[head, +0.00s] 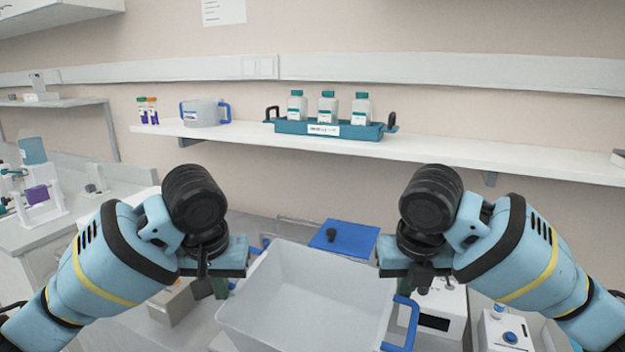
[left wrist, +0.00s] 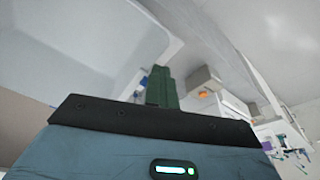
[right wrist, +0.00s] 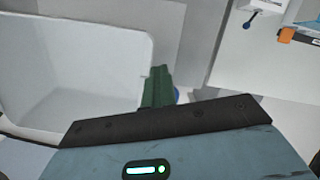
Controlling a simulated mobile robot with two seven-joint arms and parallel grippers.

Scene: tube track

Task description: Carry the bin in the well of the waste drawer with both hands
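The bin (head: 310,290) is a large, pale grey open tub in the lower middle of the head view. It looks empty and has blue side handles. My left gripper (head: 220,287) is at the left handle (head: 256,251), and my right gripper (head: 415,283) is at the right handle (head: 409,325). In the left wrist view the green fingers (left wrist: 161,85) are close together with blue beside them. In the right wrist view the green fingers (right wrist: 158,86) are also together, with blue handle behind. Both look shut on the handles. The bin's underside and the drawer well are hidden.
A wall shelf (head: 460,155) beyond the bin carries a teal tray (head: 290,127) with white bottles and a clear tub (head: 203,112). White devices (head: 442,310) stand at right, a brown box (head: 175,300) at left.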

